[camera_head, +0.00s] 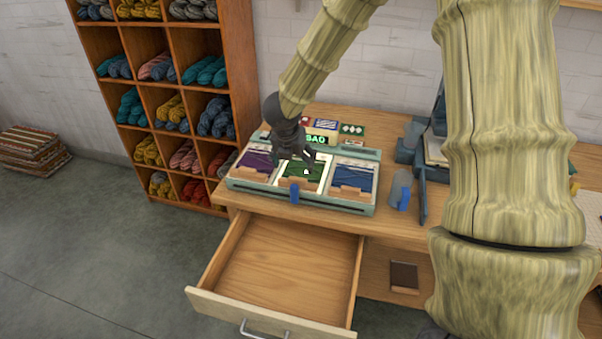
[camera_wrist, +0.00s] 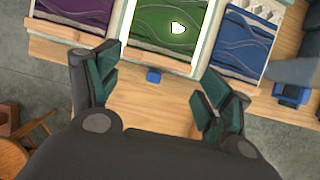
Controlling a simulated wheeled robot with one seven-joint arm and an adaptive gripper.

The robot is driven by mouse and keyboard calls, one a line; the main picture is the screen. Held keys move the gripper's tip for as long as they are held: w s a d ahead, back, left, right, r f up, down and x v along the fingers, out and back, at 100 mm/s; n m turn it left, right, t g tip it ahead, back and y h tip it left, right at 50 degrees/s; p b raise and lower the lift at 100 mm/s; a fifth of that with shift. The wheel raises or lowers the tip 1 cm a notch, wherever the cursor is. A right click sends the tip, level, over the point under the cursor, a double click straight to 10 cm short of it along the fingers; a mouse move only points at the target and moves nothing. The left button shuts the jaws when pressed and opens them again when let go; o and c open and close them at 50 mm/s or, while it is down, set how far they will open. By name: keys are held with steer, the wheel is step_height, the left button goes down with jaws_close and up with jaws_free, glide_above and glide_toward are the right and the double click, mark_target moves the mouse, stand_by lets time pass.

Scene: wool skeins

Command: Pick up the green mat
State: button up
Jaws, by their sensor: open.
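The green mat (camera_head: 302,170) lies in the middle slot of a pale green tray (camera_head: 335,204) on the wooden table. It is lit, with a small white mark on it, and shows at the top of the wrist view (camera_wrist: 160,28). A purple mat (camera_head: 257,160) lies to its left and a blue mat (camera_head: 352,176) to its right. My gripper (camera_head: 298,160) is over the tray near the green mat. In the wrist view its fingers (camera_wrist: 160,82) are apart with nothing between them, below the mat's near edge. Whether the fingers touch anything is unclear.
An empty drawer (camera_head: 285,268) stands open below the table front. A wooden shelf of wool skeins (camera_head: 165,95) stands at the left.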

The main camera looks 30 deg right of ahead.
mark_target(298, 178)
steer(key=shift+p+x, duration=0.3)
steer(key=shift+x, duration=1.95)
steer(key=shift+s+p+x, duration=0.15)
steer(key=shift+x, duration=0.85)
steer(key=shift+s+p+x, duration=0.15)
steer(key=shift+x, duration=0.85)
steer(key=shift+a+f, duration=0.1)
steer(key=shift+f, duration=0.05)
steer(key=shift+s+a, duration=0.1)
steer(key=shift+s, duration=0.05)
steer(key=c, duration=1.1)
